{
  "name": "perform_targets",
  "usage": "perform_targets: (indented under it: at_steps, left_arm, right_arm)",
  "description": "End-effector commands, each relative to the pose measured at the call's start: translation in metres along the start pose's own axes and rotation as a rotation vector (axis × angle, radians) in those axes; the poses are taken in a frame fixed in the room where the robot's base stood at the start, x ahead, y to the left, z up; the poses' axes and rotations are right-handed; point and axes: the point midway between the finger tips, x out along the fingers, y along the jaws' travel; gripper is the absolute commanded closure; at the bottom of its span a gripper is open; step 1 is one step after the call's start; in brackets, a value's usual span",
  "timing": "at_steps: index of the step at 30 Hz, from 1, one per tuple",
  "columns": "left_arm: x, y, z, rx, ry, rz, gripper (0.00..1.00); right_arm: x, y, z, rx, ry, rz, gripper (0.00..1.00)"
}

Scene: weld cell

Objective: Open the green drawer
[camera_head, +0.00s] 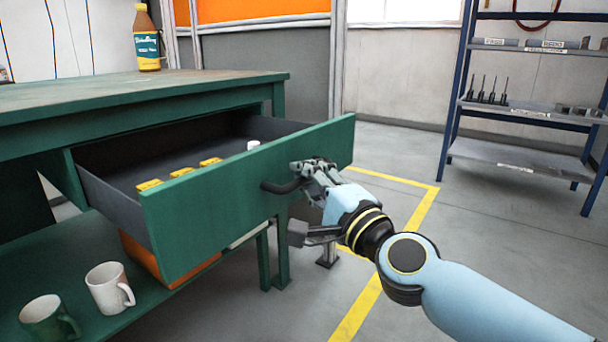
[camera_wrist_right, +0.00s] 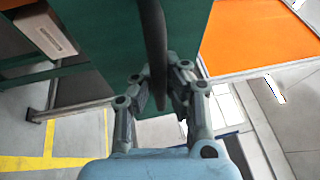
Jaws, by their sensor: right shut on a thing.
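The green drawer (camera_head: 220,210) is pulled well out of the green workbench (camera_head: 130,98), so its dark inside shows. Its dark bar handle (camera_head: 278,188) is on the front panel and also shows in the right wrist view (camera_wrist_right: 155,35). My right gripper (camera_head: 304,180) is at the handle, with its fingers closed around it. In the right wrist view my right gripper (camera_wrist_right: 160,95) has one finger on each side of the bar. My left gripper is not in any view.
Several yellow items (camera_head: 180,172) and a small white item (camera_head: 253,145) are in the drawer. Two mugs (camera_head: 110,288) and an orange box (camera_head: 150,258) are on the lower shelf. A bottle (camera_head: 147,48) stands on the bench. A blue-framed rack (camera_head: 452,110) stands at right, beyond clear floor.

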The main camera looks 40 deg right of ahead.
Motion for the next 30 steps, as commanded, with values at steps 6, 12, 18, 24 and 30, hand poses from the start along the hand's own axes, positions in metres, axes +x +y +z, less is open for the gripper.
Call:
perform_targets:
  at_steps: [6,12,18,24,30]
  left_arm:
    - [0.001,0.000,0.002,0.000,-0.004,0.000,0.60]
    - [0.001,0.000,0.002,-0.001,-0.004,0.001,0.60]
    - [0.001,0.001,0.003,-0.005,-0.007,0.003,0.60]
    - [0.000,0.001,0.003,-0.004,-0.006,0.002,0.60]
    - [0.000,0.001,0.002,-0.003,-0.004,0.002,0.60]
  right_arm:
    - [-0.001,0.004,0.000,0.004,-0.002,0.009,0.85]
    - [0.000,0.002,0.000,0.002,-0.001,0.005,0.64]
    - [0.000,0.001,0.000,0.001,0.000,0.003,0.64]
    - [-0.016,0.002,0.000,0.000,0.001,0.006,0.64]
    - [-0.059,0.003,0.000,0.000,0.000,0.009,0.64]
